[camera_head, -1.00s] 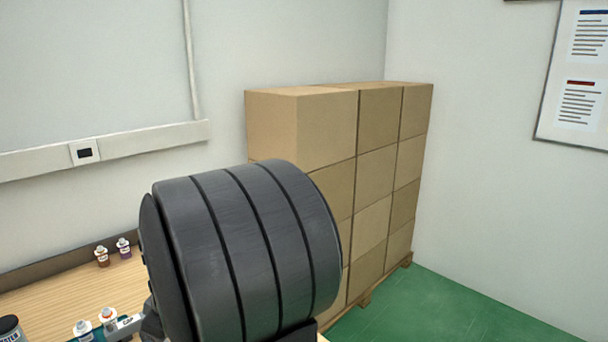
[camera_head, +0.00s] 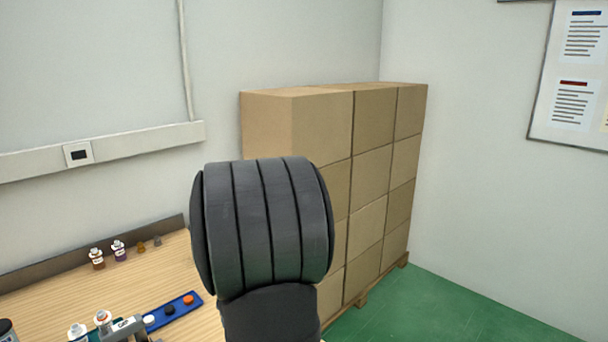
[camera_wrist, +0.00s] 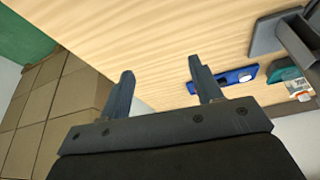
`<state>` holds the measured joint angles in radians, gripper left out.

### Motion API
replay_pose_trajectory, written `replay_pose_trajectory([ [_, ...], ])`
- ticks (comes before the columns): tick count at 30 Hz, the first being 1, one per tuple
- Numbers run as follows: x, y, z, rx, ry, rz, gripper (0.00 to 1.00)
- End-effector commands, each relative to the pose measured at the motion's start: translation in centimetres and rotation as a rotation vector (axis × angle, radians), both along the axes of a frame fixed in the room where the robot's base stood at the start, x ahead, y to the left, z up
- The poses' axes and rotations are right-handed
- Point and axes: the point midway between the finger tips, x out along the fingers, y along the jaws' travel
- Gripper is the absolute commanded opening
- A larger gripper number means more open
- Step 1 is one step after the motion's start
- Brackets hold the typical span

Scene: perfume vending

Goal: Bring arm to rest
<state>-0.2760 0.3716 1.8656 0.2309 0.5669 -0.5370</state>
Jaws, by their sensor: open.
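My gripper (camera_wrist: 160,85) shows in the wrist view with its two fingers spread apart and nothing between them. It is over the wooden table (camera_wrist: 150,40), with bare table surface beyond the fingertips. In the head view the gripper itself is not seen; a dark ribbed part of my arm fills the middle of the picture and hides some of the table's right end and the boxes.
Small bottles (camera_head: 97,258) stand along the table's back edge. A blue tray (camera_head: 182,307) with coloured caps lies at the front, beside more bottles (camera_head: 103,320). Stacked cardboard boxes (camera_head: 320,130) on a pallet stand right of the table. Green floor (camera_head: 440,310) is clear.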

Motion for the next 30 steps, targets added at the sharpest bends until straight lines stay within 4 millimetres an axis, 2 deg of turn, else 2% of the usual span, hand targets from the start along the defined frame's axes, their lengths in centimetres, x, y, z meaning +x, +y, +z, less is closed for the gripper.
replay_pose_trajectory([
  [6,2.2,-3.8,-1.1,0.001,-0.003,-0.169,0.59],
  [13,4.9,-7.0,-2.0,0.005,-0.010,-0.334,0.59],
  [17,6.8,-6.8,-2.0,0.006,-0.012,-0.371,0.59],
  [21,7.6,-5.8,-1.8,0.005,-0.012,-0.357,0.59],
  [30,7.9,-5.5,-1.7,0.004,-0.011,-0.354,0.59],
])
